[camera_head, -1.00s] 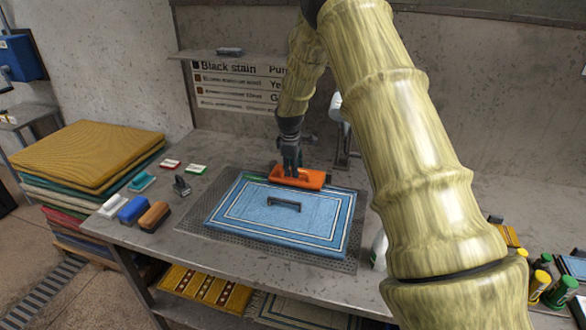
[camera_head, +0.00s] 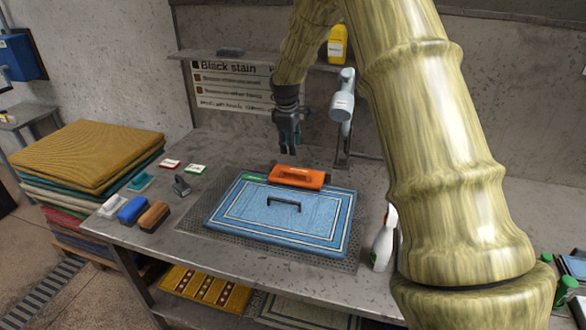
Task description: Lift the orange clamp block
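The orange clamp block (camera_head: 297,176) lies across the far edge of the blue rug (camera_head: 250,212) on the bench. It has a dark handle-like slot on its top. My gripper (camera_head: 288,150) hangs fingers-down just above and behind the block, apart from it. There is a visible gap between the fingertips and the block. The fingers look spread and hold nothing that I can see.
A grey lamp-like fixture (camera_head: 343,105) rises right of my gripper. A white spray bottle (camera_head: 384,245) stands right of the rug. Several brushes (camera_head: 133,210) line the left bench edge. A yellow bottle (camera_head: 337,44) is on the shelf.

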